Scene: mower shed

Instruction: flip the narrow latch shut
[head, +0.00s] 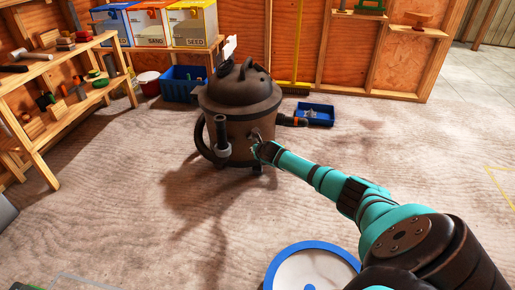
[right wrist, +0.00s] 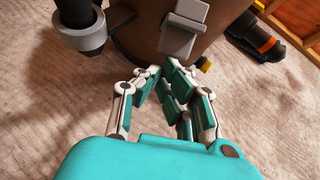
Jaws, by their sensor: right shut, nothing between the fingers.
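A brown drum-shaped shop vacuum (head: 240,105) with a domed lid stands on the floor. A grey latch-like plate (right wrist: 180,36) with a narrower upper part is on its side, at the top of the right wrist view. I cannot tell whether it is open or shut. A pale piece (head: 230,46) sticks up at the lid's left; I cannot tell whether it is another latch. My right gripper (head: 259,149) is at the drum's front, shut and empty. In the right wrist view its fingertips (right wrist: 161,72) are just below the plate; contact is unclear. My left gripper is out of view.
A grey hose fitting (right wrist: 80,28) is left of the plate, and a dark hose end with an orange ring (head: 292,121) lies right of the drum. A blue tray (head: 327,116) lies behind it. A blue-rimmed round lid (head: 335,254) is in front. Floor to the left is clear.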

